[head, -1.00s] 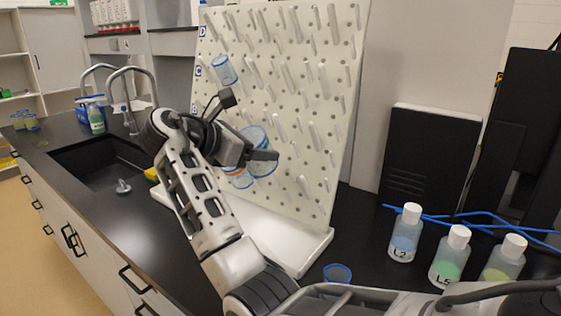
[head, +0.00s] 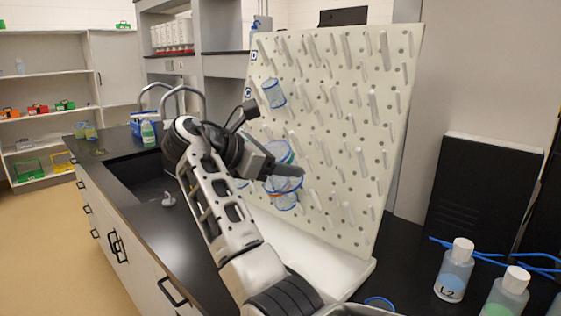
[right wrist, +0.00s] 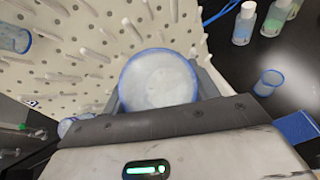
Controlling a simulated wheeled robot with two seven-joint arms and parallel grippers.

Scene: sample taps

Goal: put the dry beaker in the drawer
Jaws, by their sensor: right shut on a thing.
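A clear blue-rimmed beaker (right wrist: 158,80) sits between the fingers of my right gripper (right wrist: 162,92) in the right wrist view. In the head view the gripper (head: 284,170) is at the pegboard, with the held beaker (head: 279,150) partly hidden behind its finger. I cannot tell whether the beaker is still touching a peg. Another beaker (head: 273,94) hangs higher on the board, and one (head: 286,201) shows just below the gripper. Which beaker is dry is not clear. Drawer fronts (head: 150,283) with black handles line the counter and look shut. My left gripper is out of view.
The white pegboard (head: 340,110) stands on the black counter (head: 140,205). A sink with taps (head: 172,98) is left of it. Labelled bottles (head: 454,272) and a small beaker (right wrist: 268,82) stand at the right. The floor (head: 55,235) before the drawers is clear.

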